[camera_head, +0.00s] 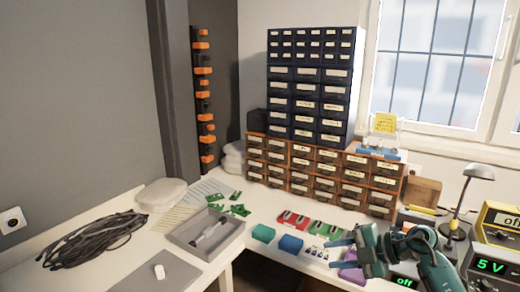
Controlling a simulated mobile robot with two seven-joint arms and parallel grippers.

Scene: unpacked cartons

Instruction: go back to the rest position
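My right gripper (335,252) reaches in from the lower right over the white worktable (285,205). Its two fingers point left and stand apart, with nothing seen between them. It is near a purple block (352,272), which my arm partly hides. My teal and grey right arm hides part of the table's right side. My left gripper is not in view.
A grey tray (203,234) holds a small tool. Black cables (90,240) lie at the left. Drawer cabinets (310,85) stand behind. A lamp (463,200) and a 5 V device (490,265) crowd the right.

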